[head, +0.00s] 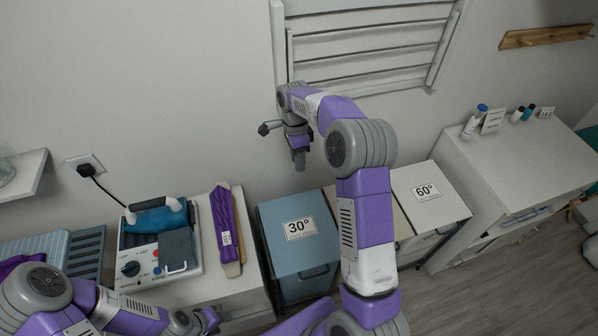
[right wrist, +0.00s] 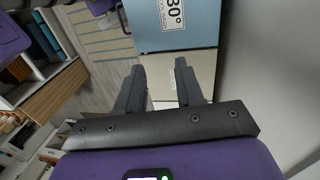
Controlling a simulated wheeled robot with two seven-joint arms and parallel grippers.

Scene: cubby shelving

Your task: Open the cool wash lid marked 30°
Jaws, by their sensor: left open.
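The cool wash lid marked 30° (head: 280,225) is blue-grey, with a white label and a dark handle at its front edge. It lies shut on its bin. In the right wrist view the blue lid (right wrist: 200,22) shows at the top with its label turned sideways. My right gripper (head: 299,160) is above and behind the lid, near the wall, apart from it. In the right wrist view its two fingers (right wrist: 160,82) are spread with nothing between them. My left gripper (head: 210,320) is at the bottom edge, left of the bin, open and partly cut off.
A counter at left holds a control box (head: 155,250) and a purple folded item (head: 228,225). A drying rack (head: 365,45) hangs on the wall. A white cabinet (head: 535,165) stands at right.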

